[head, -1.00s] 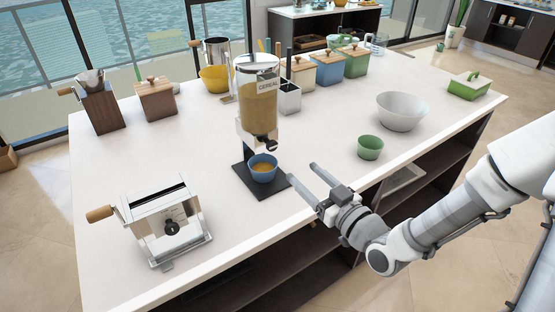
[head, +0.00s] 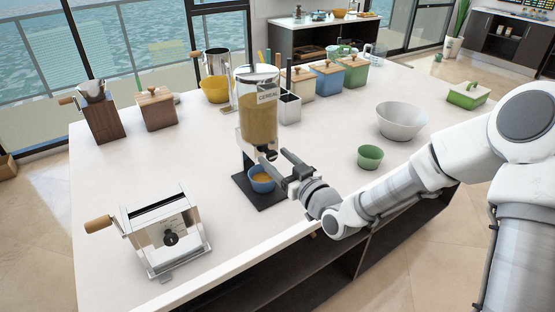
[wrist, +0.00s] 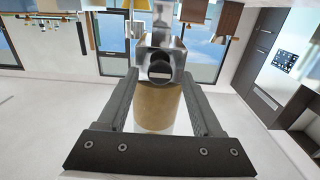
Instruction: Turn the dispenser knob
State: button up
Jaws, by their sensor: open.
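The cereal dispenser (head: 258,115) is a clear cylinder of tan cereal with a metal outlet, standing on a black base plate (head: 270,204). Its dark round knob (head: 270,154) is low on the front; in the wrist view the knob (wrist: 160,70) faces me, centred between the fingers. A blue bowl (head: 261,185) with cereal sits under the outlet. My gripper (head: 276,167) is open in front of the knob, its fingers pointing at the dispenser. In the wrist view the fingertips (wrist: 160,76) are on either side of the knob, with gaps visible. Exact depth to the knob is unclear.
A metal pasta roller (head: 170,235) with a wooden handle stands at front left. A green bowl (head: 370,157) and a white bowl (head: 402,121) are to the right. Canisters stand behind the dispenser. The countertop between the roller and the dispenser is clear.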

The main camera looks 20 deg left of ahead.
jog(key=shift+c, duration=0.3)
grip_shut()
jog(key=shift+m, duration=0.5)
jog(key=m, duration=0.3)
jog(key=shift+d+m+b, duration=0.1)
jog(key=shift+m+b, duration=0.2)
jog(key=shift+m, duration=0.1)
jog(key=m, duration=0.4)
jog(key=shift+w+m, duration=0.1)
jog(key=shift+m, duration=0.2)
jog(key=m+p, duration=0.1)
jog(key=m, duration=0.3)
jog(key=shift+f+m, duration=0.1)
jog(key=shift+m, duration=2.1)
jog(key=shift+f, duration=0.1)
